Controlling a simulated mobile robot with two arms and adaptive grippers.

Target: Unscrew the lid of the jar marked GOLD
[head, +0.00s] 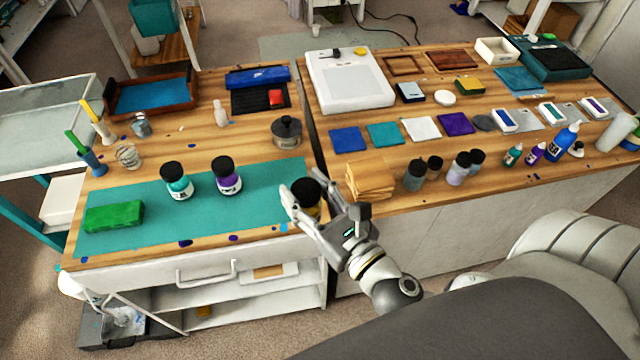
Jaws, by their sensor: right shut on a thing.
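A jar with a black lid (306,188) and a yellow-gold body (313,212) stands upright at the right front corner of the teal mat (130,208). Its label cannot be read. My right gripper (312,200) is shut on this jar, with fingers on both sides that hide part of its body. The lid sits on top of the jar. A teal jar (178,183) and a purple jar (226,178), both with black lids, stand on the mat to the left. My left gripper is out of view.
A green block (114,216) lies on the mat's left. A dark lidded pot (287,133) stands behind the held jar. A stack of wooden squares (370,181) and several bottles stand to the right. The mat between the purple jar and my gripper is clear.

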